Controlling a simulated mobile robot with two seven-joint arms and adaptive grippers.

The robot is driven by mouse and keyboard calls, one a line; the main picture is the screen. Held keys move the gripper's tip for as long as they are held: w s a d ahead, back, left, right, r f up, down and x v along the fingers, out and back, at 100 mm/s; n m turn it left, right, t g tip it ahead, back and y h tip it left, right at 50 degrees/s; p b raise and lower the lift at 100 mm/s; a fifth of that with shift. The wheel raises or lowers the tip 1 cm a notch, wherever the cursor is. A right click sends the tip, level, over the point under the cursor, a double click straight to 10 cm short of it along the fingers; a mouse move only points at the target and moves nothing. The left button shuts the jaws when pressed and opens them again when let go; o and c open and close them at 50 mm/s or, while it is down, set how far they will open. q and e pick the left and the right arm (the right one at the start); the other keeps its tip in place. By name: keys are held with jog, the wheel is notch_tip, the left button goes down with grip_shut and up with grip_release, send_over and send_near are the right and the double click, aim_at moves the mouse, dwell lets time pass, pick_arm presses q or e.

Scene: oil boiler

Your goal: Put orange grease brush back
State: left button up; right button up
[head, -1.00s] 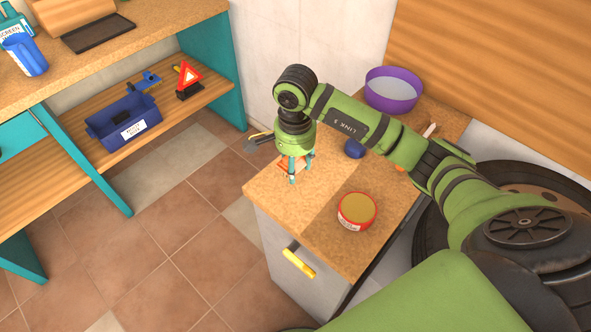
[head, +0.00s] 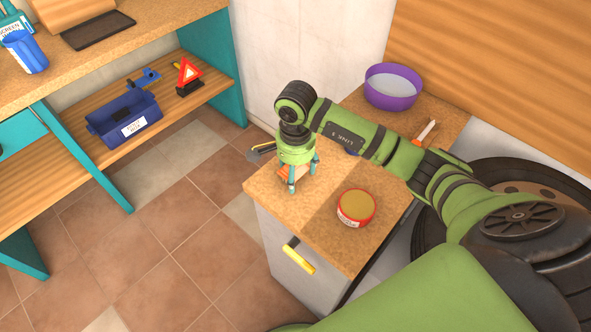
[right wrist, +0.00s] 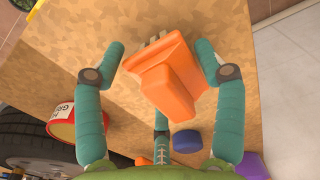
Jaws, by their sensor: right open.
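My right gripper (head: 302,176) is open, pointing down over the left end of the cabinet top. In the right wrist view its fingers (right wrist: 160,62) stand apart around a chunky orange object (right wrist: 168,82) with small metal prongs at its far end. Its orange also shows in the head view (head: 291,174), mostly hidden by the gripper. A slim orange and white tool (head: 426,132) lies at the back right of the cabinet. I cannot tell for certain which is the grease brush. A red tin (head: 356,208) with a tan top stands on the cabinet. My left gripper is out of view.
A purple bowl (head: 391,88) stands at the back of the cabinet top (head: 322,238). A blue round thing (right wrist: 187,140) lies near the gripper. A dark flat tool (head: 262,149) sticks out past the left edge. A tire (head: 520,185) stands at right. Shelves are at left.

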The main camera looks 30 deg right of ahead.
jog(key=shift+r, duration=0.1)
jog(key=shift+r+p, duration=0.2)
jog(key=shift+p, duration=0.1)
notch_tip(320, 180, up, 11)
jog(key=shift+f+b, duration=0.1)
jog(key=shift+b, duration=1)
jog(key=shift+r, duration=0.5)
jog(key=shift+d, duration=0.1)
